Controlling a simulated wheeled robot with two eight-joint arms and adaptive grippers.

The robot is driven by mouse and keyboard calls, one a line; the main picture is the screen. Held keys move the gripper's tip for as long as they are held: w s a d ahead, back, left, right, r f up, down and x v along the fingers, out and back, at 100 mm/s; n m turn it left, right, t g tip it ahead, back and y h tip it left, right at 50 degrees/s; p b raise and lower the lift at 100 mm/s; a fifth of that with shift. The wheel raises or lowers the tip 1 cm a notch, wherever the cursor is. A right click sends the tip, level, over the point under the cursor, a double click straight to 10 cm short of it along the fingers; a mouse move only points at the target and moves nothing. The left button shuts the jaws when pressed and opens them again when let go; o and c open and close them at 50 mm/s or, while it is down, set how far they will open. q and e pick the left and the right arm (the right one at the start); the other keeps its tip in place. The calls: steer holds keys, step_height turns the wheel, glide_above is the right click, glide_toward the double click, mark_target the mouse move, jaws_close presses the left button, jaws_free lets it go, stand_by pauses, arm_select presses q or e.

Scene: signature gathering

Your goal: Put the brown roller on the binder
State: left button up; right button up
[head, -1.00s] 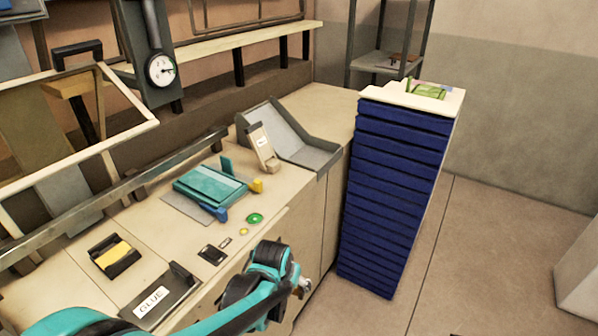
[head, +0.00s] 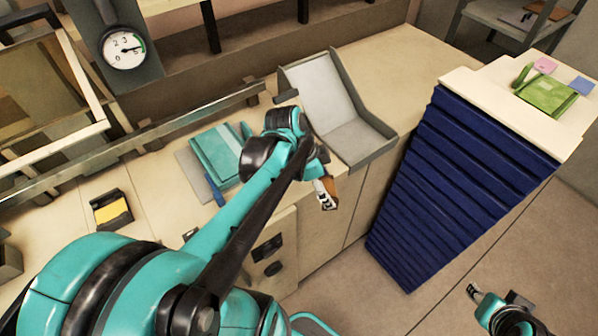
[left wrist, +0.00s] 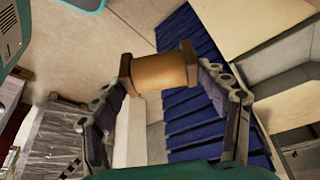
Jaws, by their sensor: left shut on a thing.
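The brown roller (left wrist: 160,72) is a short spool with wider end flanges. In the left wrist view it lies crosswise between the two fingers of my left gripper (left wrist: 165,88), which is shut on it at its ends. In the head view my left gripper (head: 322,188) holds the roller (head: 332,186) in front of the workbench edge, right of a flat teal piece (head: 212,152) on a grey plate. That teal piece may be the binder; I cannot tell for sure, and my arm partly covers it. My right gripper (head: 474,291) is at the lower right, too small to tell its state.
A grey sloped tray (head: 372,146) stands on the bench behind my left gripper. A black and yellow block (head: 112,210) lies on the bench at left.

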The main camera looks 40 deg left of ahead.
arm_select(q)
steer(key=s+a+r+m+p, duration=0.1)
steer(key=s+r+m+p, duration=0.15)
steer(key=r, duration=0.35)
steer(key=shift+m+g+h, duration=0.25)
steer(key=shift+g+h, duration=0.05)
steer(key=shift+g, duration=0.2)
steer(key=w+a+f+b, duration=0.1)
steer(key=a+f, duration=0.1)
steer(key=a, duration=0.1)
steer(key=w+a+f+b, duration=0.1)
steer(key=a+f, duration=0.2)
steer(key=a, duration=0.1)
steer(key=w+a+f+b, duration=0.2)
steer(key=a, duration=0.1)
steer(key=shift+a+f, duration=0.25)
steer(key=shift+f+b, duration=0.5)
steer(key=shift+f, duration=1.5)
arm_select(e)
steer(key=shift+s+f, duration=0.1)
steer(key=shift+f, duration=0.6)
arm_select(q)
steer(key=shift+s, duration=0.1)
arm_select(e)
steer(key=shift+f, duration=0.1)
arm_select(q)
steer(key=o, duration=1.3)
steer(key=shift+f, duration=0.1)
